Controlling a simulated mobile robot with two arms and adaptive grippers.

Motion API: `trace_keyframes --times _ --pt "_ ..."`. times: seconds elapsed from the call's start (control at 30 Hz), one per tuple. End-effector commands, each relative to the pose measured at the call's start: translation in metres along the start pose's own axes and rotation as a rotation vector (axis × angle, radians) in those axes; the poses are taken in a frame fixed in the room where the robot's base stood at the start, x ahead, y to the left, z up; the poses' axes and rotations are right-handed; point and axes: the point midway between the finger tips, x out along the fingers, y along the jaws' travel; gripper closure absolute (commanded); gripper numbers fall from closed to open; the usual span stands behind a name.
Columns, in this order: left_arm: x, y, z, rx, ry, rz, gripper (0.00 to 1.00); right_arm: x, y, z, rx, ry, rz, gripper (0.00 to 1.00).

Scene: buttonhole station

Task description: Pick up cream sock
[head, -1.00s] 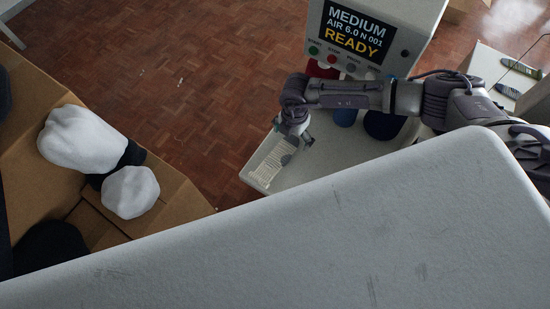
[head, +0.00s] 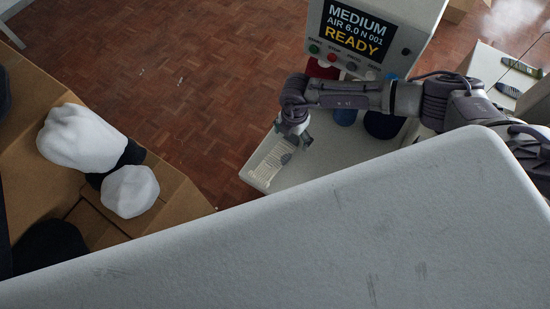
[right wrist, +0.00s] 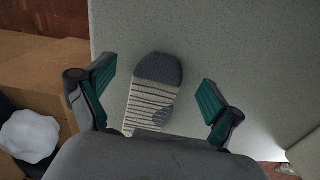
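The cream sock (head: 268,163) lies flat on the light grey table near its left edge in the head view. In the right wrist view the sock (right wrist: 155,95) shows cream and grey stripes with a dark grey end. My right gripper (head: 291,140) is above it. In the right wrist view its two green-padded fingers (right wrist: 160,95) stand wide apart, one on each side of the sock, with nothing between them held. The near end of the sock is hidden behind the gripper body. My left gripper is not in view.
A machine with a screen reading READY (head: 356,28) stands behind my right arm. A cardboard box (head: 180,195) with white bundles (head: 82,138) is at the left. A large pale surface (head: 330,235) fills the foreground. Blue items sit right of the gripper.

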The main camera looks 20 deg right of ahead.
Motion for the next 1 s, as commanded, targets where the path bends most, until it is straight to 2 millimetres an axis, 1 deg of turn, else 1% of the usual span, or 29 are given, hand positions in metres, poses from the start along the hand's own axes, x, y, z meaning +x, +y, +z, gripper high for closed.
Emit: trace_keyframes --times 0.03,0.2,0.47,0.6,0.63,0.77,0.83,0.87,0.9,1.0 --pt "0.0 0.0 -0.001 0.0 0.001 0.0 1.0 0.0 0.0 0.0 0.0 0.0 0.0 0.23" --pt "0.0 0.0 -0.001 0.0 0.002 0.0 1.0 0.0 0.0 0.0 0.0 0.0 0.0 0.52" --pt "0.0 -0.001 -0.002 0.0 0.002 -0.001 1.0 -0.001 0.0 0.0 0.0 0.0 0.0 0.52" --pt "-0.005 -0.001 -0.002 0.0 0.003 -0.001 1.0 -0.008 0.0 0.0 0.0 -0.001 0.0 0.52" --pt "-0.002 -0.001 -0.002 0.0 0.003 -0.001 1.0 -0.008 0.0 0.0 0.0 0.0 0.001 0.52" --pt "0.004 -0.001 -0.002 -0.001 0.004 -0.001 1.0 -0.025 0.001 0.001 -0.001 -0.001 0.003 0.52" --pt "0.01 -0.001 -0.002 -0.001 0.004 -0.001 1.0 -0.041 0.001 0.001 -0.002 -0.001 0.006 0.52" --pt "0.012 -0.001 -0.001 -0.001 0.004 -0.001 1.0 -0.047 -0.003 0.0 -0.002 -0.002 0.003 0.52" --pt "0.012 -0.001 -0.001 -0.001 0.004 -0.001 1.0 -0.051 -0.013 -0.004 -0.003 0.001 0.0 0.52" --pt "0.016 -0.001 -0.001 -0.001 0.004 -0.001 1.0 -0.064 -0.035 -0.012 -0.003 0.001 0.0 0.52"
